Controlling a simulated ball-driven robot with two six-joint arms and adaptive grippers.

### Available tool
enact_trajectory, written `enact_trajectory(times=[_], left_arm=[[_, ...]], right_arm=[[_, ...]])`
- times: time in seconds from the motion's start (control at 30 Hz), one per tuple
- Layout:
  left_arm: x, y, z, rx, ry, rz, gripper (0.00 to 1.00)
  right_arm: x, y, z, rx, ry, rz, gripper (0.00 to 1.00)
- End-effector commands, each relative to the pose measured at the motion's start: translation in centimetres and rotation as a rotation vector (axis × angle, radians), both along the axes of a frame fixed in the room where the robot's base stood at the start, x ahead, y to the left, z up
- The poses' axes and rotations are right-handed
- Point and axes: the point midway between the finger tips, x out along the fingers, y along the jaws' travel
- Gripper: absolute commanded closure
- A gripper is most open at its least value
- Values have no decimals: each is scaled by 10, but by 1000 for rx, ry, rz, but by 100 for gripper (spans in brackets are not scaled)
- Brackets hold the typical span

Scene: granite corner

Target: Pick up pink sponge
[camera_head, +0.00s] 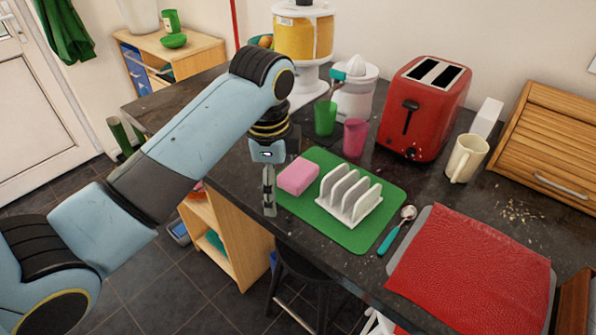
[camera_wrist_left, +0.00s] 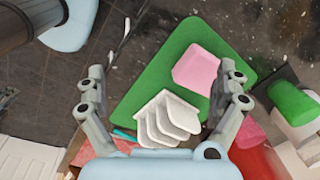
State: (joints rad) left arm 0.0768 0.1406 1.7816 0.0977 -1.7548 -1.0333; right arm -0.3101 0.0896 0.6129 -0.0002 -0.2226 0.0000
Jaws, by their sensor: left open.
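The pink sponge (camera_head: 298,176) lies on the left part of the green mat (camera_head: 352,238) on the dark counter. In the left wrist view the sponge (camera_wrist_left: 195,68) shows between my fingers, nearer the right-hand finger. My left gripper (camera_head: 268,192) hangs pointing down just left of the sponge and is apart from it. The left wrist view shows the gripper (camera_wrist_left: 162,72) open and empty. My right gripper is not in view.
A white toast rack (camera_head: 349,195) stands on the mat right of the sponge. Green (camera_head: 325,118) and pink (camera_head: 355,136) cups, a juicer (camera_head: 356,98) and a red toaster (camera_head: 424,108) stand behind. A teal-handled spoon (camera_head: 392,236) lies by a red placemat (camera_head: 470,270). The counter edge is close to the gripper.

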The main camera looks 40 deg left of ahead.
Motion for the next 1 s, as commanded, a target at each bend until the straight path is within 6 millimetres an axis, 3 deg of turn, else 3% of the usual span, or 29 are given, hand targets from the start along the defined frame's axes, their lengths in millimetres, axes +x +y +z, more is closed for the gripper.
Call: enact_trajectory(times=[0.03,0.2,0.37,1.0], left_arm=[[16,2,9,1,13,-68,0],[58,6,38,-3,73,-332,0],[79,8,54,-16,107,-492,0],[83,12,-27,-18,115,-518,0]], right_arm=[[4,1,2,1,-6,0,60],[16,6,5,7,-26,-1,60],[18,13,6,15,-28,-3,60],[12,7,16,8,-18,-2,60]])
